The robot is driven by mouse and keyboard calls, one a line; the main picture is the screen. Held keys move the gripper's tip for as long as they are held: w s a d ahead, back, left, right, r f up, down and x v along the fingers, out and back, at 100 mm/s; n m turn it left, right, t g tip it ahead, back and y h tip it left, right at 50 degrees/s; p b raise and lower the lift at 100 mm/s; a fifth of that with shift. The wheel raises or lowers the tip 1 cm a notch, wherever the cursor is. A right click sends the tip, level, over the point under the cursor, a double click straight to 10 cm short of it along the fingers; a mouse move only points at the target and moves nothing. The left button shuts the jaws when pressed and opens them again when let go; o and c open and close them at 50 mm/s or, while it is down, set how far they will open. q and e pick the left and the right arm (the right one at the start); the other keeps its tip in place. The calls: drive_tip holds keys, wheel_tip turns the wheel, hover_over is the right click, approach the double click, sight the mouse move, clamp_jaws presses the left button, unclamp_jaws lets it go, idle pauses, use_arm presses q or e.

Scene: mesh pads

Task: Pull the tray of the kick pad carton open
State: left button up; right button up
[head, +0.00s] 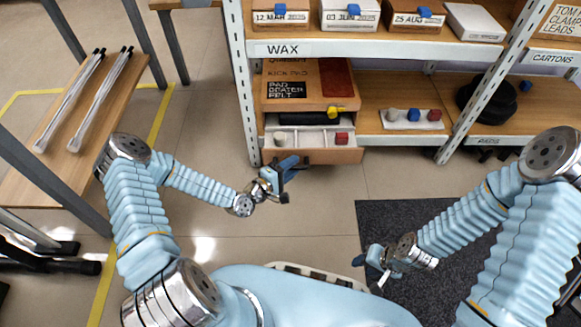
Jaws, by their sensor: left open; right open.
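The kick pad carton (285,73) is a brown box on the lower shelf under the WAX label, with "KICK PAD" and "PAD BEATER FELT" printed on top. Its tray (312,140) stands out of the carton's front, with its light inside showing. A pale piece and a red piece sit in the tray, and a dark item lies behind them. My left gripper (290,172) is open at the left part of the tray's brown front; I cannot tell whether it touches. My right gripper (369,270) is open and empty, low over the dark mat, well away from the carton.
A yellow piece (337,110) lies on the carton's front edge. Right of the carton, a pale strip (412,125) holds small coloured pieces, and black round pads (487,100) are stacked. A wooden bench (95,100) with two rods stands left.

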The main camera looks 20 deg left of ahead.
use_arm(q)
drive_tip(key=p+v, duration=0.1)
drive_tip(key=v, duration=1.3)
drive_tip(key=shift+d, duration=0.1)
drive_tip(key=s+d+m+g+y+p, duration=0.1)
drive_tip(key=s+d+m+g+p, duration=0.2)
drive_tip(key=d+m+g+p, duration=0.4)
drive_tip(key=s+d+r+m+g+y+p, duration=0.3)
drive_tip(key=s+r+m+g, duration=0.1)
drive_tip(key=s, duration=0.4)
drive_tip(key=shift+d+m+g+p, duration=0.25)
drive_tip(key=shift+m+g+p, duration=0.2)
drive_tip(key=shift+g, duration=0.75)
